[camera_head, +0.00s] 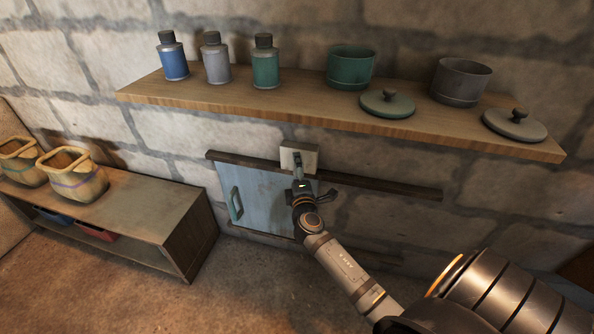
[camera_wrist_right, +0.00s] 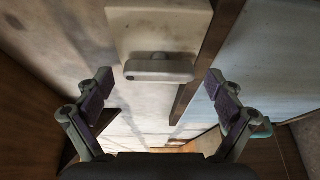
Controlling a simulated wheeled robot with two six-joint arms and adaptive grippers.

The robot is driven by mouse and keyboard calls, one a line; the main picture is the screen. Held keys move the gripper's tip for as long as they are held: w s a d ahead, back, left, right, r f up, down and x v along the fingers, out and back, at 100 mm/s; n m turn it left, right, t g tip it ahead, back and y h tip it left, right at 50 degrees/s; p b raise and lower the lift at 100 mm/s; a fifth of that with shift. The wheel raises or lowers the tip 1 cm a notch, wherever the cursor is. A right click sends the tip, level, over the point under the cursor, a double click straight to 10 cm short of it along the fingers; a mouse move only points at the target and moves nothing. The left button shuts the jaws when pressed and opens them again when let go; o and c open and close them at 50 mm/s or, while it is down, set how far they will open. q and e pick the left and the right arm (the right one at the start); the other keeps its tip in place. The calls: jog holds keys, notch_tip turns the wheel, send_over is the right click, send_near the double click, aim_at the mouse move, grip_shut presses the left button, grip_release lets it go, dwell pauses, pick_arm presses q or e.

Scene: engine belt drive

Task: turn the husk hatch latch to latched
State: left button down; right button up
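The hatch latch is a pale bar (camera_wrist_right: 160,69) on a pale backing plate (camera_wrist_right: 157,27), and it lies crosswise in the right wrist view. In the head view the plate (camera_head: 310,157) sits on the wall above the hatch's upper right part, and my gripper hides much of the bar. The hatch is a pale blue panel (camera_head: 262,195) with a green handle (camera_head: 236,204), and it looks closed. My right gripper (camera_wrist_right: 158,86) is open, its fingers apart on either side of the bar, apparently not touching it. My left gripper is not in view.
A wooden shelf (camera_head: 350,110) with bottles, pots and lids juts out above the latch. Dark rails (camera_head: 400,187) run along the wall by the hatch. A low cabinet (camera_head: 130,205) with sacks (camera_head: 73,177) stands at the left. The floor in front is clear.

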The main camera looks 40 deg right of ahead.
dwell(0.3)
jog(key=v, duration=1.2)
